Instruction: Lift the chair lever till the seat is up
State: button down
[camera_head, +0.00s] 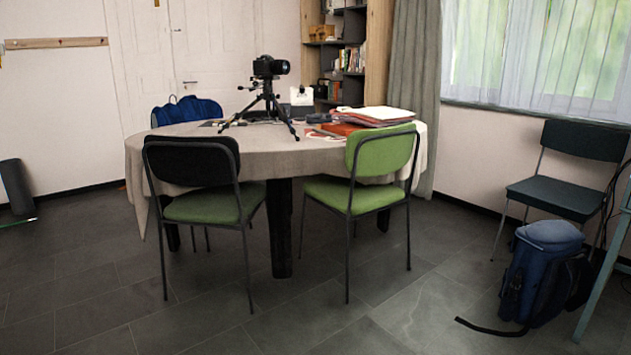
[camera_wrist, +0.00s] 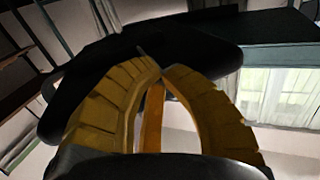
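My gripper (camera_wrist: 158,72) fills the middle of the wrist view, with two ridged yellow fingers whose tips come together. A large dark shape (camera_wrist: 80,95) lies behind the fingers; I cannot tell what it is. A short thin dark piece shows by the fingertips; I cannot tell whether it is a lever or whether it is held. In the head view are a near-left chair (camera_head: 215,205) with a black back and green seat, a green chair (camera_head: 382,153) right of it, and a dark chair (camera_head: 565,195) by the window. I make out no lever on them. My gripper is outside the head view.
A round cloth-covered table (camera_head: 200,145) holds a camera on a tripod (camera_head: 265,95), papers and folders. A blue backpack (camera_head: 540,270) stands on the floor at the right, its strap lying out to the left. The grey tiled floor in front is clear.

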jog(key=shift+r, duration=0.3)
notch_tip(320, 180, up, 4)
jog(key=shift+f+p, duration=0.25)
jog(key=shift+p, duration=0.9)
jog(key=shift+f, duration=0.15)
jog(key=shift+f+b, duration=1.15)
jog(key=shift+f, duration=0.4)
